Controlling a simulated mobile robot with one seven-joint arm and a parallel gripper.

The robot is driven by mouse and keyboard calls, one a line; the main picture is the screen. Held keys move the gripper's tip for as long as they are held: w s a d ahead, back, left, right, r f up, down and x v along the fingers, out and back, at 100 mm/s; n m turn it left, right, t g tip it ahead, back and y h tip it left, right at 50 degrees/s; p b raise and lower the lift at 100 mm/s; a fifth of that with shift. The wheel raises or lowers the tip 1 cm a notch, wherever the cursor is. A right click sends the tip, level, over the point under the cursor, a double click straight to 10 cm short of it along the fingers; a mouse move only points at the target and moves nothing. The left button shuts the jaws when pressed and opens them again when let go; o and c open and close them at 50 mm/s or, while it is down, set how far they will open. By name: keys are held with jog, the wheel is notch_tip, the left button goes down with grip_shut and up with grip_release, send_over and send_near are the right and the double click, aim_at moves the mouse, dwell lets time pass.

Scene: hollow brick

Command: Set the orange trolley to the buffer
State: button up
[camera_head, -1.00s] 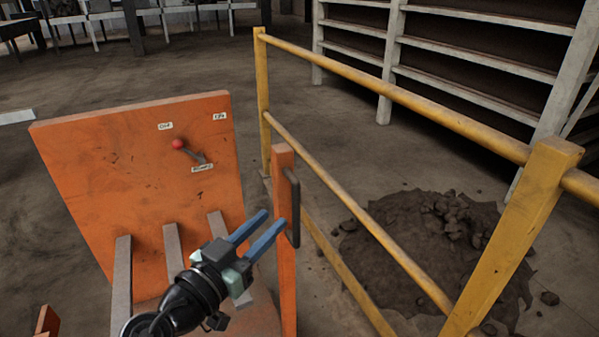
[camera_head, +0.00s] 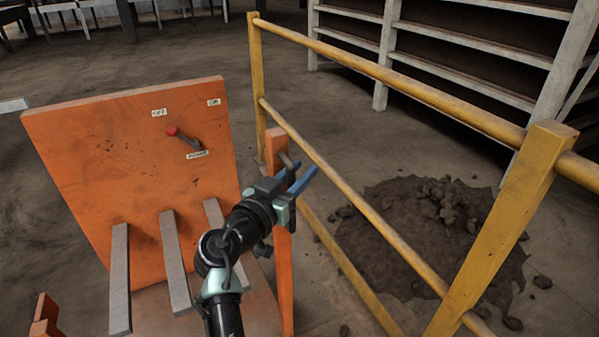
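The orange trolley (camera_head: 105,145) stands at left, with a tall upright panel and grey bars over its base. The panel carries a lever with a red knob (camera_head: 172,131) and small white labels; their text is hard to read. An orange post (camera_head: 278,155) at the trolley's right side bears a dark handle (camera_head: 287,160). My gripper (camera_head: 300,178) is at this handle, its blue fingers overlapping it in view. The fingers hide the handle's lower part. A narrow gap shows between the fingers, but I cannot tell whether they press on the handle.
A yellow railing (camera_head: 400,85) runs close along the right of the post and my gripper. Beyond it lies a heap of dark rubble (camera_head: 440,215), with grey shelves (camera_head: 385,55) behind. Open floor (camera_head: 190,55) lies behind the trolley.

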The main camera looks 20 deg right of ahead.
jog(key=shift+c, duration=0.3)
grip_shut()
jog(key=shift+a, duration=0.1)
dwell(1.0)
